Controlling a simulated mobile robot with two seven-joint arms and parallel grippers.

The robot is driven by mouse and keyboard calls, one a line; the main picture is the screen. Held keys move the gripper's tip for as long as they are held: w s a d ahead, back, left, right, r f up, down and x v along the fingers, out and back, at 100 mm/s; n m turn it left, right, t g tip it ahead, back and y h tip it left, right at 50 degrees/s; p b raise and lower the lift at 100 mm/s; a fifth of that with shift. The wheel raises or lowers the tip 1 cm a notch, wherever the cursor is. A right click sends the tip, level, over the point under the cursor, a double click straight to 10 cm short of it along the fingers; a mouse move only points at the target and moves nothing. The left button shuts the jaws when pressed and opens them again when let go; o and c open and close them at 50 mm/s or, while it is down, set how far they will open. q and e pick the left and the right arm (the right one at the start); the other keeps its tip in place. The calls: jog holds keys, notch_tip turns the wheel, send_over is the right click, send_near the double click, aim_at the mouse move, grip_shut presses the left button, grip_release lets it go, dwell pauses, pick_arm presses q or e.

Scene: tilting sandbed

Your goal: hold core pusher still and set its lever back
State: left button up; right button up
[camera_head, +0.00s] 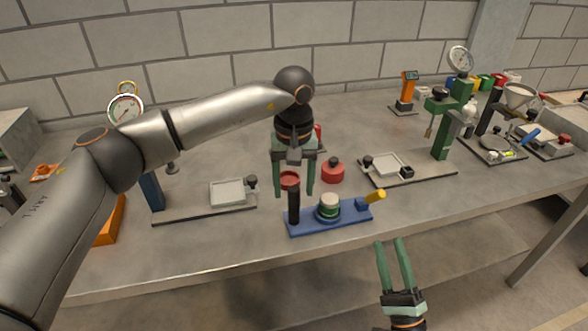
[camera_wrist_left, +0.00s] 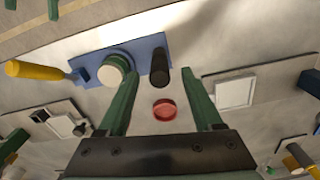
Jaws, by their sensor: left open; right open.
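The core pusher appears to be the blue-based device (camera_head: 345,222) at the table's front edge. It has a black upright post (camera_head: 294,205), a green and white cylinder (camera_head: 328,206) and a yellow-handled lever (camera_head: 375,196) pointing right. In the left wrist view the base (camera_wrist_left: 140,52), post (camera_wrist_left: 160,68) and yellow handle (camera_wrist_left: 25,70) also show. My left gripper (camera_head: 294,194) is open and points down, just above and behind the post; I cannot tell whether it touches. My right gripper (camera_head: 389,242) is open and empty, in front of the table edge, below the lever.
A shallow red dish (camera_wrist_left: 165,110) lies behind the post. A red weight (camera_head: 333,172) stands behind the pusher. A plate stand with a gauge (camera_head: 205,210) is to the left, another green stand (camera_head: 415,175) to the right. Bare table lies between the pusher and the right stand.

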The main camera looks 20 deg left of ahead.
aim_at(294, 210)
pick_arm(q)
notch_tip(294, 210, down, 8)
jog(key=shift+r, duration=0.2)
grip_shut()
dwell(0.6)
dwell(0.8)
